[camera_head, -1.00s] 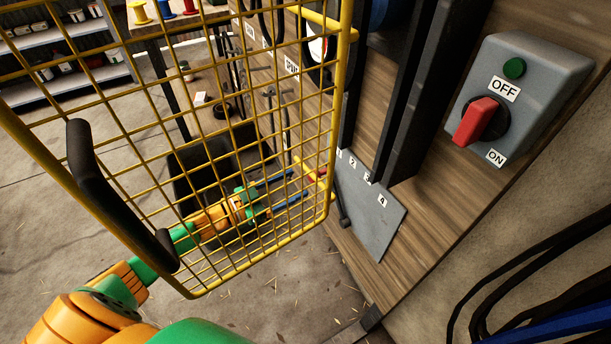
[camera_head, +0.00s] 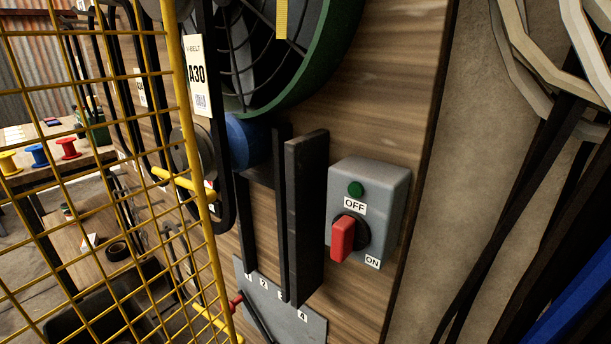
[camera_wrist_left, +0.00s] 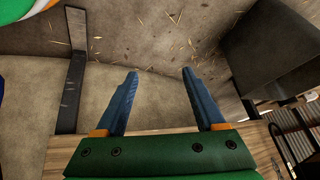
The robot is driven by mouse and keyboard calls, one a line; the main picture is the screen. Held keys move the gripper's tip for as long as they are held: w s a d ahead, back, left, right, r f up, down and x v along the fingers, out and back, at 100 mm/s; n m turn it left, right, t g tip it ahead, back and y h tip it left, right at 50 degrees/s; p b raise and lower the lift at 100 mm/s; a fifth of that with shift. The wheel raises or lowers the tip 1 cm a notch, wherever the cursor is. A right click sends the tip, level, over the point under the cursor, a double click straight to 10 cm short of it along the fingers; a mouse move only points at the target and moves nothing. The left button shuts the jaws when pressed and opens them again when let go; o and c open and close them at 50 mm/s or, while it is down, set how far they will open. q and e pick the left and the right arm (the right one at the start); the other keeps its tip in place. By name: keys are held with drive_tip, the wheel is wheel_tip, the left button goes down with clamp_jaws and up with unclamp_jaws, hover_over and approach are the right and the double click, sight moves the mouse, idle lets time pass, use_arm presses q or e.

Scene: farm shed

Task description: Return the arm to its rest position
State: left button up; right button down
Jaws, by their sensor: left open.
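My left gripper (camera_wrist_left: 159,80) shows in the left wrist view. Its two blue fingers are spread apart with nothing between them, above a concrete floor (camera_wrist_left: 135,48) strewn with straw. My left arm and gripper are out of the head view now. My right gripper is in neither view.
A yellow wire mesh guard (camera_head: 110,200) stands at the left of the head view. Beyond it, a wooden panel (camera_head: 385,110) carries a grey switch box (camera_head: 395,190) with a red knob (camera_head: 342,238), a green fan (camera_head: 345,45) and a numbered lever plate (camera_head: 285,318).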

use_arm(q)
drive_tip(key=s+d+f+g, duration=0.2)
drive_tip(key=s+d+g, duration=0.1)
drive_tip(key=s, duration=0.5)
drive_tip(key=s+d+f+g, duration=0.2)
drive_tip(key=s+d, duration=0.1)
drive_tip(key=s, duration=0.5)
wheel_tip(320, 180, up, 15)
drive_tip(key=w+p, duration=0.1)
drive_tip(key=p, duration=1.4)
drive_tip(key=shift+a+r, duration=0.15)
drive_tip(key=shift+a, duration=0.25)
